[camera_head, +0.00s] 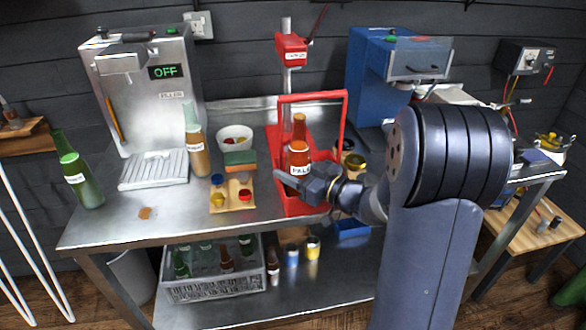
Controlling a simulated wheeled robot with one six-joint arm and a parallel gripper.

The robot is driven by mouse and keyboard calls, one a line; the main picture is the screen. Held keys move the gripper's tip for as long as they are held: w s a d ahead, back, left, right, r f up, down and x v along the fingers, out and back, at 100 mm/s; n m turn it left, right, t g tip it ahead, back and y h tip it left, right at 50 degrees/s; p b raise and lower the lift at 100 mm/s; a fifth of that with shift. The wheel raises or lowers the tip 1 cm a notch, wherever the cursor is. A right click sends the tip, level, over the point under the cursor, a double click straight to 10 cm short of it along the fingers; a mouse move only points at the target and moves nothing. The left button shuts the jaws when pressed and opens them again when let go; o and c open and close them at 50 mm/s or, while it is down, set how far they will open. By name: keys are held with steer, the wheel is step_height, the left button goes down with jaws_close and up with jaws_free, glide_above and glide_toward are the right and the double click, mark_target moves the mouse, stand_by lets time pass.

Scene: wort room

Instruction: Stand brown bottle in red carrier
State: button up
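A brown bottle (299,152) with a white label and orange-brown neck stands roughly upright within the outline of the red carrier (296,208). The carrier is on the steel bench and has a tall handle frame. My gripper (291,184) comes from the right and lies across the front of the bottle's lower part. It hides the bottle's base, so I cannot tell whether the bottle rests on the carrier's floor. I cannot tell whether the fingers grip the bottle.
An amber bottle (197,155) stands beside the filler machine (140,90). A green bottle (80,178) is at the bench's left end. A small wooden board (232,203) with caps lies left of the carrier. A red capper (291,50) stands behind. A grey crate (214,288) of bottles is below.

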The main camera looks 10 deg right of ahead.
steer(key=o, duration=0.5)
steer(key=shift+c, duration=0.2)
steer(key=shift+r, duration=0.1)
steer(key=shift+r+p, duration=0.5)
steer(key=shift+r, duration=0.05)
steer(key=v, duration=1.2)
steer(key=shift+b, duration=0.45)
